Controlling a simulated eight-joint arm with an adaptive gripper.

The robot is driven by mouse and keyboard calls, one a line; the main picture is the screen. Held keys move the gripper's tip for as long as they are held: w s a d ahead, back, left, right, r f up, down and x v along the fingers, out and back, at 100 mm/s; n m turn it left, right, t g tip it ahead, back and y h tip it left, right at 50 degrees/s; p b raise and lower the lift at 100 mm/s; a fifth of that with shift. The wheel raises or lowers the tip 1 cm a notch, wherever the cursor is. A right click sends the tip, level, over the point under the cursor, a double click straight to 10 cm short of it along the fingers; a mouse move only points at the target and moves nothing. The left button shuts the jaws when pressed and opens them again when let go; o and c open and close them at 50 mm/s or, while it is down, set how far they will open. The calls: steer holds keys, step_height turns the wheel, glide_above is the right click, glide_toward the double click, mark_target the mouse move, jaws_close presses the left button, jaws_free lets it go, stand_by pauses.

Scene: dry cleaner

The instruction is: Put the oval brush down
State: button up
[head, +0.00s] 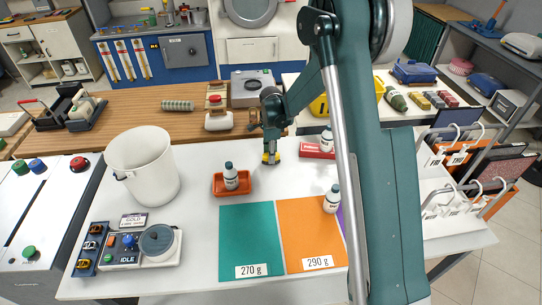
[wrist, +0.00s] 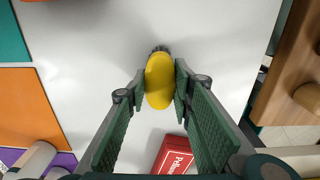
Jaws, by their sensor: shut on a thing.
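The oval brush (wrist: 160,80) has a yellow oval back, with dark bristles showing at its far end in the wrist view. My gripper (wrist: 159,88) is shut on it, one green finger pad on each side. In the head view my gripper (head: 271,152) points down over the white table (head: 190,215), and the yellow of the brush (head: 271,159) shows at its tips. The brush is low over the table, right of the orange tray. I cannot tell whether it touches the surface.
An orange tray (head: 217,190) with a bottle (head: 231,176) stands to the left. A red box (head: 313,152) and another bottle (head: 327,139) are close on the right. Teal (head: 246,235) and orange mats (head: 305,228) lie in front. A white bucket (head: 143,168) stands far left.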

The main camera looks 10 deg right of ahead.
steer(key=shift+f, duration=0.2)
steer(key=o, duration=0.9)
steer(key=shift+r, duration=0.15)
step_height(320, 180, up, 12)
steer(key=shift+r+p, duration=0.1)
steer(key=shift+p, duration=0.45)
stand_by(0.6)
